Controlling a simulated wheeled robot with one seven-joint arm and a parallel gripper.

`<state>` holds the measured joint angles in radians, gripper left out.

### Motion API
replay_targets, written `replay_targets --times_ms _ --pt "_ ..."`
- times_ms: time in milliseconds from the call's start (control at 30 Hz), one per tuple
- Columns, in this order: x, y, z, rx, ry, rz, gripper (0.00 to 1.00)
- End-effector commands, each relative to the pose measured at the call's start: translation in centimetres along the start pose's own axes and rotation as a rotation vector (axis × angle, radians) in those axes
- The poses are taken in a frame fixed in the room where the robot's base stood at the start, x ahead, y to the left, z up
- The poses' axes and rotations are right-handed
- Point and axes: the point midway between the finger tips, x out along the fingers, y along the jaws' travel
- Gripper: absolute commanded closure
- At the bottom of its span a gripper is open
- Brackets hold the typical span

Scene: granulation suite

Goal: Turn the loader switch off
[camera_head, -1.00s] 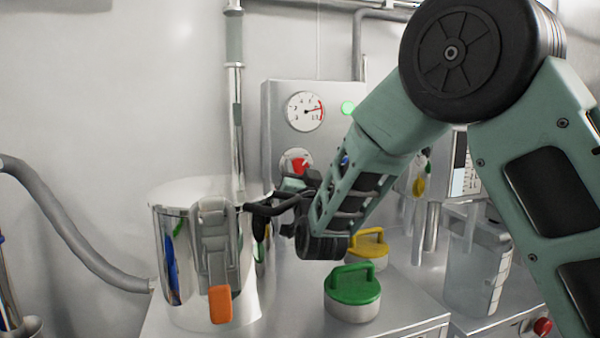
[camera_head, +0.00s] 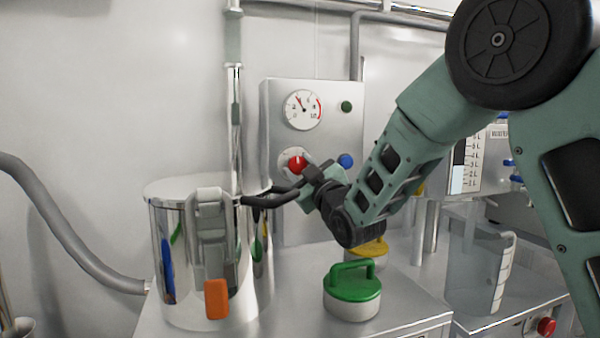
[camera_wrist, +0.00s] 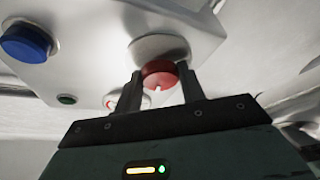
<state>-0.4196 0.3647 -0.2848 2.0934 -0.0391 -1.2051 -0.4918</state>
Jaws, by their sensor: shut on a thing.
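The loader panel (camera_head: 332,120) is a grey box on the wall with a round gauge (camera_head: 303,109), a dark green lamp (camera_head: 346,106), a red rotary switch (camera_head: 297,163) and a blue button (camera_head: 346,161). The gauge needle points to the upper left. In the wrist view, the red switch (camera_wrist: 160,74) sits between the two fingers of my gripper (camera_wrist: 158,88), which is shut on it. A white mark shows on the knob's lower edge. In the head view, my gripper (camera_head: 308,172) reaches the switch from the lower right and partly hides it.
A steel vessel (camera_head: 180,240) with an orange-tipped latch stands at left, its black handle near my gripper. Green-lidded (camera_head: 352,284) and yellow-lidded (camera_head: 368,250) containers sit below my arm. A clear jug (camera_head: 480,270) stands at right.

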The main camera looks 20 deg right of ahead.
Motion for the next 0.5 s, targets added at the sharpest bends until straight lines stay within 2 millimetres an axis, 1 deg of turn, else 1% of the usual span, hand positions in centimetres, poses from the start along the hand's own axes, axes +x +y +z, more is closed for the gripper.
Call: replay_targets --times_ms 300,500 --pt "-0.02 0.23 -0.05 -0.275 0.001 -0.114 0.83" --pt "0.01 0.34 -0.07 -0.424 0.0 -0.175 0.83"
